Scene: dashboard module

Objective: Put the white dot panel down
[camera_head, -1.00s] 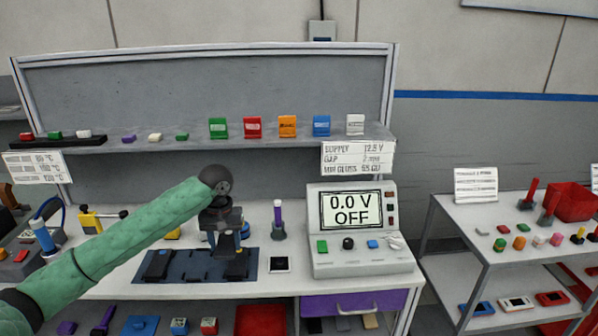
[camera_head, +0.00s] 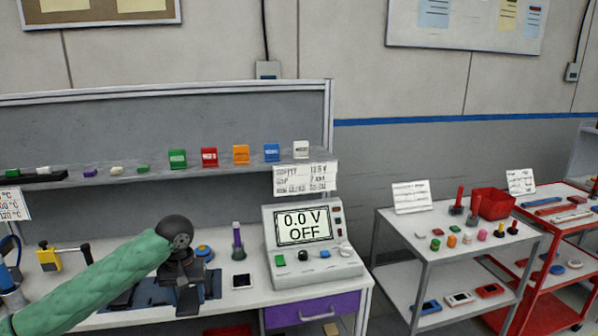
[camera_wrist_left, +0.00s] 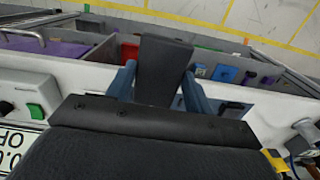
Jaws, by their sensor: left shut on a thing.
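My left gripper (camera_head: 188,280) is over the workbench, pointing down. It is shut on a dark slab-like panel (camera_wrist_left: 163,65), which the left wrist view shows between the two blue-grey fingers. In the head view the panel (camera_head: 188,301) hangs below the gripper, at the right part of the dark blue mat (camera_head: 150,292). No white dot shows on the visible face, so I cannot confirm its marking. I cannot tell whether the panel touches the mat. My right gripper is not in view.
A small black square with a pale border (camera_head: 242,281) lies right of the mat. The power supply (camera_head: 310,245) reads 0.0 V OFF. A grey cart (camera_head: 385,240) is at the right. The bench front is narrow.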

